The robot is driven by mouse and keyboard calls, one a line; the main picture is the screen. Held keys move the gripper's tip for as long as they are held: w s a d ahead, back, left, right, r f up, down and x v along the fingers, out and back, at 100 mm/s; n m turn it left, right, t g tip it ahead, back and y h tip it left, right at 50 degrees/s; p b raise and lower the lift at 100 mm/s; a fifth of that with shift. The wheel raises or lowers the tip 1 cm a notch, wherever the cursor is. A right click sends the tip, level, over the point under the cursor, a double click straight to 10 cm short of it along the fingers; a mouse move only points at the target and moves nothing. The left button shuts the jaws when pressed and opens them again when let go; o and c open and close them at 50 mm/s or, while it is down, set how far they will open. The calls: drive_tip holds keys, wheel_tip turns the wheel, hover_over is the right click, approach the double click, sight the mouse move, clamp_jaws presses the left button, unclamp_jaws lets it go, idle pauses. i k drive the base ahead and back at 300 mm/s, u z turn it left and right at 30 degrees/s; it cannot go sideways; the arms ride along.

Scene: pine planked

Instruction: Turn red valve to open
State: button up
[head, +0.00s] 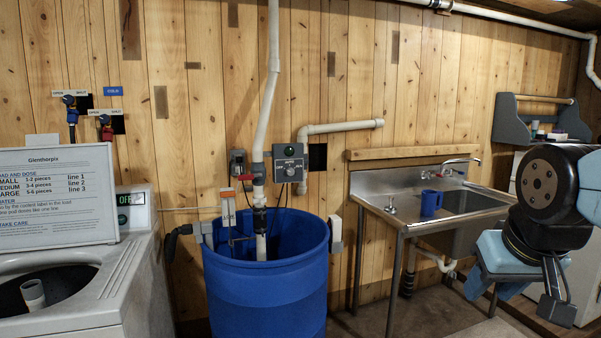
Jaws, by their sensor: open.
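My gripper (515,290) is at the lower right, in front of the sink area, far from the red valve.
A top-loading washer (122,268) with its lid open and a white instruction sign (55,195) stand below the valves. A blue barrel (265,285) with pipes is right of the washer. A steel sink (400,195) holding a blue mug (430,203) stands farther right.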

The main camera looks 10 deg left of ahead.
sight(243, 178)
drive_tip(key=z, duration=0.2)
drive_tip(key=i, duration=1.2)
drive_tip(key=u, duration=0.55)
drive_tip(key=i, duration=0.55)
drive_tip(key=u, duration=0.4)
drive_tip(key=k, duration=0.8)
drive_tip(key=u, duration=0.2)
drive_tip(key=i, duration=0.8)
drive_tip(key=z, duration=0.05)
